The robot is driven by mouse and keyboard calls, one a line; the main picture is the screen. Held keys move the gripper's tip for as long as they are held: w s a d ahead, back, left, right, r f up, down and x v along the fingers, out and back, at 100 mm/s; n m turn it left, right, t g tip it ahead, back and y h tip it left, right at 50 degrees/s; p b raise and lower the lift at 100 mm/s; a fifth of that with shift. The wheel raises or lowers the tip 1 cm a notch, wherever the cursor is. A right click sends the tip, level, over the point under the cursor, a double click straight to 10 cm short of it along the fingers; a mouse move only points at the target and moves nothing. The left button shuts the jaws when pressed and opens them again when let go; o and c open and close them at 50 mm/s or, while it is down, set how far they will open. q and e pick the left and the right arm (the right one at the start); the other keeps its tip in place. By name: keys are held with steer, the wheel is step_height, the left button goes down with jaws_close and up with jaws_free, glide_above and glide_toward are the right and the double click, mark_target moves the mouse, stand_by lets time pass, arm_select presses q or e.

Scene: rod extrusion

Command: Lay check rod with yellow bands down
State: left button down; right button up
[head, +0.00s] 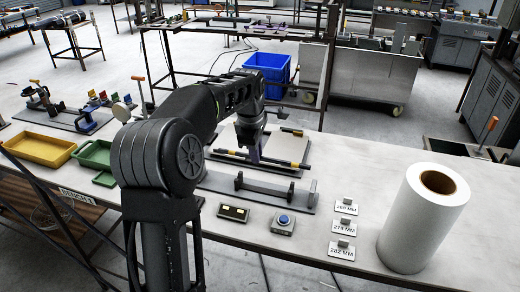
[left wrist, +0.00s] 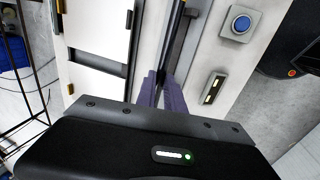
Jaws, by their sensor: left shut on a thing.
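The check rod with yellow bands (head: 232,153) is a thin dark rod. My left gripper (head: 254,157) is shut on it near its middle, over the front part of a pale board (head: 290,147). The rod lies roughly level; whether it touches the board or hangs just above it I cannot tell. In the left wrist view the purple fingers (left wrist: 160,92) close around the dark rod (left wrist: 171,45), which runs up the picture from them. My right gripper is not in view.
A grey fixture with upright ends (head: 262,193) stands in front of the board. Nearer are a small indicator box (head: 233,212) and a blue button (head: 284,220). Length labels (head: 344,226) and a large white roll (head: 423,218) stand right. Yellow (head: 40,149) and green (head: 95,154) trays are left.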

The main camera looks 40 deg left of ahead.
arm_select(q)
steer(key=shift+f+b, duration=2.95)
steer(key=shift+f, duration=1.35)
steer(key=c, duration=1.4)
jaws_free()
steer(key=shift+o, duration=0.2)
steer(key=v, duration=0.7)
steer(key=shift+r+b, duration=0.3)
steer(key=shift+r, duration=0.1)
steer(key=shift+s+f, duration=0.1)
